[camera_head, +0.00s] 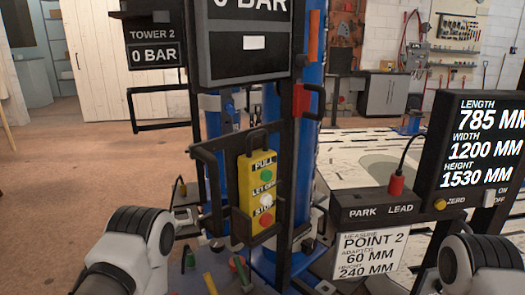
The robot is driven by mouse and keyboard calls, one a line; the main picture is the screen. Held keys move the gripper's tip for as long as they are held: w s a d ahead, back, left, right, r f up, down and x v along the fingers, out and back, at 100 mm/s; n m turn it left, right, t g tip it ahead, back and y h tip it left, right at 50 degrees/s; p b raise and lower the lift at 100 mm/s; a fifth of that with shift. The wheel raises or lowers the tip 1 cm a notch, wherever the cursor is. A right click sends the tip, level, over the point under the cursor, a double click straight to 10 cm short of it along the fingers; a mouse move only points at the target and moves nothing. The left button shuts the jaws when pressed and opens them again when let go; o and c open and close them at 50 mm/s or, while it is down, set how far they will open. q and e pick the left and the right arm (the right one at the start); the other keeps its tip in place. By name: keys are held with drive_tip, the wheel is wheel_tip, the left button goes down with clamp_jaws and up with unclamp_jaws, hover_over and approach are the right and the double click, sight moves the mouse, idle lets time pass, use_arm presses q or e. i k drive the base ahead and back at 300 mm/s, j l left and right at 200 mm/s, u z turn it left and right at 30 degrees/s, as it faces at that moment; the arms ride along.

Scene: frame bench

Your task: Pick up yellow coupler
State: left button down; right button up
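A small yellow cylindrical piece (210,283), which may be the yellow coupler, stands at the bottom edge, left of the blue tower's base. Its lower end is cut off by the frame, so I cannot be sure what it is. My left arm comes in at the lower left and my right arm at the lower right. Only their white and black links show clearly. I see no fingertips of either gripper, and nothing visibly held.
A yellow box with buttons (259,192) hangs in a black bracket before the blue tower (314,110). A dark console marked PARK and LEAD (388,212) and a measurement display (486,150) stand at the right. Open floor (75,175) lies at the left.

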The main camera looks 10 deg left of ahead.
sight(183, 186)
drive_tip(key=j, duration=1.1)
drive_tip(key=i+j, duration=0.15)
drive_tip(key=j, duration=2.05)
drive_tip(key=i, duration=0.05)
